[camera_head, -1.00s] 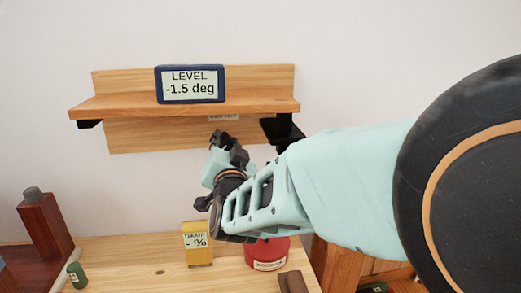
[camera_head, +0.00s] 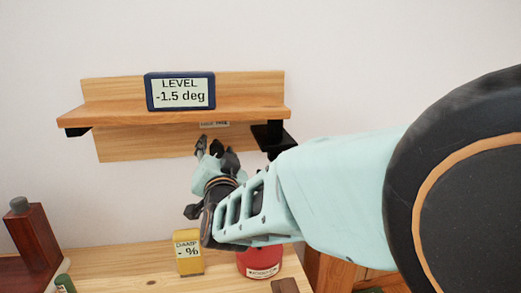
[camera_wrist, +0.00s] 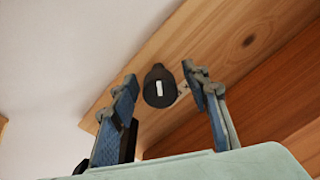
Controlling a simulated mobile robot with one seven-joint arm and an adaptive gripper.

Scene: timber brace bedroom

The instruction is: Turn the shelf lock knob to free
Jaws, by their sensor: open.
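The shelf lock knob (camera_wrist: 159,88) is a black round knob with a white mark, on the wooden back board, in the wrist view. My gripper (camera_wrist: 158,82) is open, with one finger on each side of the knob in that view. I cannot tell how far the fingertips are from it. In the head view my gripper (camera_head: 215,147) is below the wooden shelf (camera_head: 240,113), in front of its back board, and hides the knob. A level display (camera_head: 180,92) on the shelf reads -1.5 deg.
A black bracket (camera_head: 272,138) supports the shelf at its right. A small label (camera_head: 214,125) sits under the shelf. On the bench (camera_head: 130,267) below stand a yellow damp meter (camera_head: 188,252), a red tin (camera_head: 259,263) and a dark red block (camera_head: 32,237).

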